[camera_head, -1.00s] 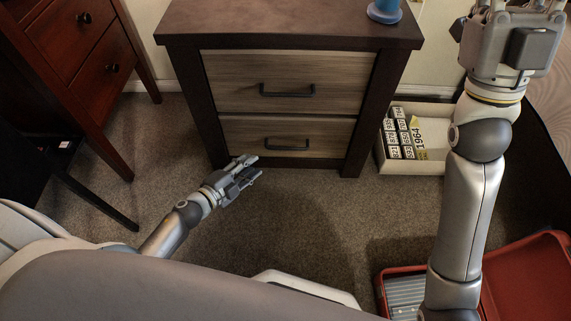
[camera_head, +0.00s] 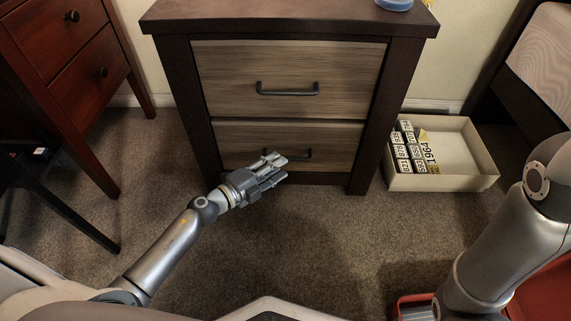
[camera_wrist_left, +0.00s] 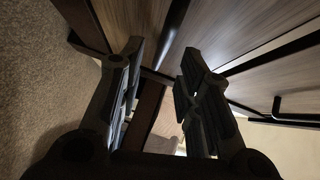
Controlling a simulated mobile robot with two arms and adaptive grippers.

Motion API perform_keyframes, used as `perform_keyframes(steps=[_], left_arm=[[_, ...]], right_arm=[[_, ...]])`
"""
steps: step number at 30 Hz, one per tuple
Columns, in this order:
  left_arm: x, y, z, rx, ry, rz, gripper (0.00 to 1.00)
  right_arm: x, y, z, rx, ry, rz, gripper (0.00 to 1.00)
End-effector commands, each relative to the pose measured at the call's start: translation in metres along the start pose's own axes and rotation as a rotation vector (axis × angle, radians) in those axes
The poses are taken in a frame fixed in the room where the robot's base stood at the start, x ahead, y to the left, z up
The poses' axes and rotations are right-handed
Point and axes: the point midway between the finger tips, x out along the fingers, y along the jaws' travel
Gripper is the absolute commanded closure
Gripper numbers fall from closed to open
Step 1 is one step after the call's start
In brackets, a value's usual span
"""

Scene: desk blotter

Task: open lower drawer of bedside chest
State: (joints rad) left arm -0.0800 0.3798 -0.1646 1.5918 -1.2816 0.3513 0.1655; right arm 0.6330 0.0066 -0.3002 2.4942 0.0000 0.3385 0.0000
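The bedside chest (camera_head: 205,100) has a dark frame and two wood-grain drawers. Its lower drawer (camera_head: 340,137) is shut. The drawer's dark bar handle (camera_head: 303,154) is partly hidden behind my left gripper (camera_head: 276,168), which is in front of it in the head view. A dark handle (camera_wrist_left: 296,119) shows there at the right, outside the fingers. I cannot tell whether the gripper touches the drawer front. My right gripper is out of view; only its arm shows at the right.
The upper drawer (camera_head: 285,65) is also shut, with a bar handle. A cream box (camera_head: 455,182) with number plates stands to the chest's right. A reddish cabinet (camera_head: 75,50) stands at the left. A red container (camera_head: 545,290) lies at lower right. Carpet before the chest is clear.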

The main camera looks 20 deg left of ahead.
Motion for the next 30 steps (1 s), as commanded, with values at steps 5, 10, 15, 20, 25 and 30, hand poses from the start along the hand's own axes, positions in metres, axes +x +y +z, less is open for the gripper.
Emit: perform_keyframes(steps=[5, 10, 15, 20, 25, 30], left_arm=[[0.027, 0.002, 0.000, -0.001, 0.000, -0.001, 0.68], [0.040, 0.001, 0.000, -0.001, -0.001, 0.000, 0.68], [0.043, 0.000, 0.000, 0.000, -0.001, 0.001, 0.68], [0.042, 0.000, 0.000, -0.001, -0.001, 0.001, 0.68], [0.042, 0.000, 0.000, -0.001, -0.001, 0.001, 0.89], [0.042, 0.000, 0.000, -0.001, -0.001, 0.001, 1.00]], right_arm=[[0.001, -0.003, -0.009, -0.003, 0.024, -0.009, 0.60], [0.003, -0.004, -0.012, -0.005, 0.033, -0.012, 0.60], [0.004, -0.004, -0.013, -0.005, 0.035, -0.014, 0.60], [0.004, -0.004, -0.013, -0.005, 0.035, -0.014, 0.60], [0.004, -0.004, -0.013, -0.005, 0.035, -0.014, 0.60], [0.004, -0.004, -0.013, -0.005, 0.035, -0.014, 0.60]])
